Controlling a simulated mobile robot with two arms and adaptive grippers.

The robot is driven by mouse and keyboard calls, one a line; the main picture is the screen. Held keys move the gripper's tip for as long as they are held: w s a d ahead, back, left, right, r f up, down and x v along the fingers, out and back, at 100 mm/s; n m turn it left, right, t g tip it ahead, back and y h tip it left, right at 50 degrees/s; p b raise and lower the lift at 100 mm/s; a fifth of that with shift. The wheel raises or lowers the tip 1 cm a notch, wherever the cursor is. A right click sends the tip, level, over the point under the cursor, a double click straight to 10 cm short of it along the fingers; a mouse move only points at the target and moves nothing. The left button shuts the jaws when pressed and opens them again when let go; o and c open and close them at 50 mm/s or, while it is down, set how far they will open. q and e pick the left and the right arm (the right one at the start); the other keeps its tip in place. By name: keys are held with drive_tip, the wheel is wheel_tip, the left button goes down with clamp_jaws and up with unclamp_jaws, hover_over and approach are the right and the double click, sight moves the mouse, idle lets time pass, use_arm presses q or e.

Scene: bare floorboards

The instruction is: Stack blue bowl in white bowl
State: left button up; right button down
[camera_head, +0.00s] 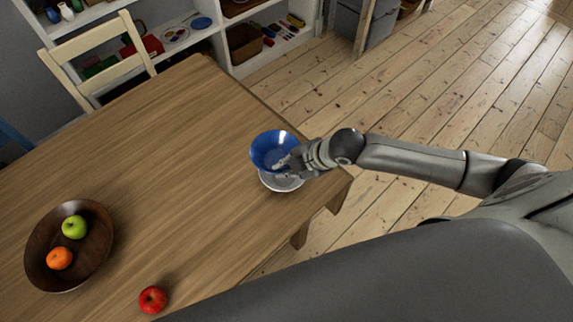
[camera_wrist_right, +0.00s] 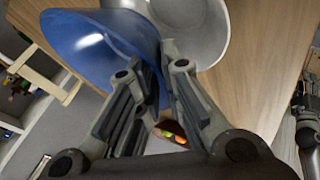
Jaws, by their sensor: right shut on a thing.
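The blue bowl (camera_head: 268,150) is held by my right gripper (camera_head: 290,163) near the table's right end. In the right wrist view the blue bowl (camera_wrist_right: 95,45) has its wall between the fingers of my right gripper (camera_wrist_right: 165,75). The white bowl (camera_head: 281,183) is right below it in the head view, partly hidden by the blue bowl and the gripper. The white bowl also shows in the right wrist view (camera_wrist_right: 208,35), beside the blue bowl. I cannot tell whether the two bowls touch.
The wooden table (camera_head: 170,140) is mostly clear. A brown bowl (camera_head: 98,235) with a green apple (camera_head: 74,227) and an orange (camera_head: 59,258) is at the left. A red apple (camera_head: 153,299) lies near the front edge. A chair (camera_head: 95,50) and shelves (camera_head: 222,62) stand behind.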

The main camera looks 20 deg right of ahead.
drive_tip(key=shift+f, duration=0.1)
drive_tip(key=c, duration=1.6)
unclamp_jaws()
drive_tip(key=shift+o, duration=0.2)
drive_tip(key=shift+r, duration=0.3)
drive_tip(key=v, duration=1.2)
drive_tip(key=shift+r+b, duration=0.15)
drive_tip(key=shift+b, duration=0.2)
